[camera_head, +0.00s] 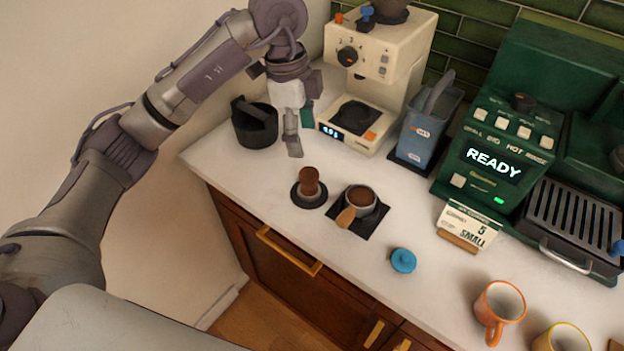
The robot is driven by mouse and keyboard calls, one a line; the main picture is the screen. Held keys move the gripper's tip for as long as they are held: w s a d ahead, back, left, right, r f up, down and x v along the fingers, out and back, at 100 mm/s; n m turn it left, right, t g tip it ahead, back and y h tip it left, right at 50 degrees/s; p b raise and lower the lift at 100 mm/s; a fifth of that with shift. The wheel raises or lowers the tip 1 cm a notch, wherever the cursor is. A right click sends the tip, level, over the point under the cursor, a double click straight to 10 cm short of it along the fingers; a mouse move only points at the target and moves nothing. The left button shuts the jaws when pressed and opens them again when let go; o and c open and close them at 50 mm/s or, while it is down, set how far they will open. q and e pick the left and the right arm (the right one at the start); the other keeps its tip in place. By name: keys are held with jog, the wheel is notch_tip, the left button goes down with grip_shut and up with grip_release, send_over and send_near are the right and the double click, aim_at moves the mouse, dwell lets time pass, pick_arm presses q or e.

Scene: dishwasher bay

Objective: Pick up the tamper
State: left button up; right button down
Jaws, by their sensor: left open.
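The tamper (309,182), with a brown rounded handle, stands upright on a round black base (299,200) on the white counter. My left gripper (294,138) is open and empty, pointing down. In the picture it is above the tamper, apart from it, between a black bin and the cream grinder. One finger shows clearly; the other is partly hidden. My right gripper is not in view.
A portafilter (360,201) on a black square mat (378,212) is close to the tamper's right. The black bin (254,127), cream grinder (378,60), blue container (425,135) and green coffee machine (500,125) stand behind. A blue disc (403,261) and orange cup (500,302) are nearer.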

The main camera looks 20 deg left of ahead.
aim_at(309, 172)
pick_arm(q)
jog(key=shift+a+f, duration=0.15)
jog(key=shift+f, duration=0.3)
jog(key=f, duration=0.4)
jog(key=d+f, duration=0.1)
jog(key=f, duration=0.2)
jog(key=shift+s+f, duration=0.1)
jog(key=shift+w+d+f+p, duration=0.15)
jog(key=shift+f+p, duration=0.2)
jog(key=shift+f, duration=0.5)
jog(key=shift+d+f+p, duration=0.15)
jog(key=shift+f+p, duration=0.15)
jog(key=shift+f, duration=0.6)
jog(key=shift+w+d+f+p, duration=0.15)
jog(key=shift+f+p, duration=0.2)
jog(key=shift+f, duration=0.5)
jog(key=shift+s, duration=0.1)
jog(key=c, duration=1.2)
